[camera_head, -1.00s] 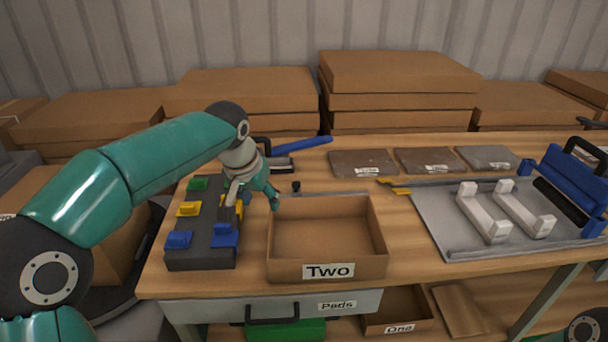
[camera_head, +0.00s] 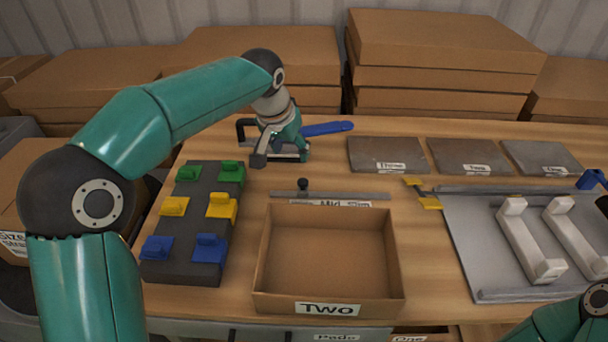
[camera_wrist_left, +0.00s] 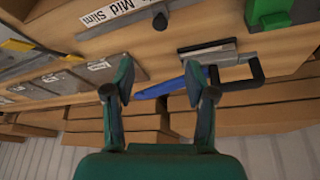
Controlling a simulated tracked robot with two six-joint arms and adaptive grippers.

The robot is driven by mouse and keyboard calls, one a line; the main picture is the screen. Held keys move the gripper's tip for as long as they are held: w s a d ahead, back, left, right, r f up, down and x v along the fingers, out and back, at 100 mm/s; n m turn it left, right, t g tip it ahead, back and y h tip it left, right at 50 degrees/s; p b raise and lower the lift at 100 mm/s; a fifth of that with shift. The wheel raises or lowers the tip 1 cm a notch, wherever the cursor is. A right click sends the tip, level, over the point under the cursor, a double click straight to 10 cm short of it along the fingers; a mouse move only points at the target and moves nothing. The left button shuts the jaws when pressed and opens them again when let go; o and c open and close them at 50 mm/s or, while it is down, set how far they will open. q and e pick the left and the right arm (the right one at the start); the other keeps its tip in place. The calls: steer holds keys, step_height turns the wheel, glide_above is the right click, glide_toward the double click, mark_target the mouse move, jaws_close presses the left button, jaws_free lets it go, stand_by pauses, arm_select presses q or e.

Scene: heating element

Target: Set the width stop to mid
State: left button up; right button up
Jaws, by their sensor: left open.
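The width stop is a black knob (camera_head: 303,186) on a thin grey rail (camera_head: 365,196) behind the open box. The knob stands near the rail's left end, left of the word "Mid" on the white label (camera_head: 345,204); the box wall partly hides the label. The knob (camera_wrist_left: 160,20) and the label (camera_wrist_left: 108,12) also show at the top of the left wrist view. My left gripper (camera_head: 281,157) is open and empty, behind and slightly left of the knob, near the blue-handled tool. In the left wrist view its fingertips (camera_wrist_left: 160,92) are apart with nothing between them.
The cardboard box "Two" (camera_head: 328,305) stands in front of the rail. A dark block (camera_head: 190,222) with coloured clips is at left. A blue-handled tool (camera_head: 328,129) lies behind. Grey plates (camera_head: 388,153) and a metal tray (camera_head: 475,250) with white brackets are at right.

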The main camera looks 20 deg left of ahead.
mark_target(303, 181)
arm_select(q)
steer(key=x, duration=1.5)
steer(key=shift+f+p, duration=0.25)
steer(key=shift+p, duration=0.05)
jaws_close()
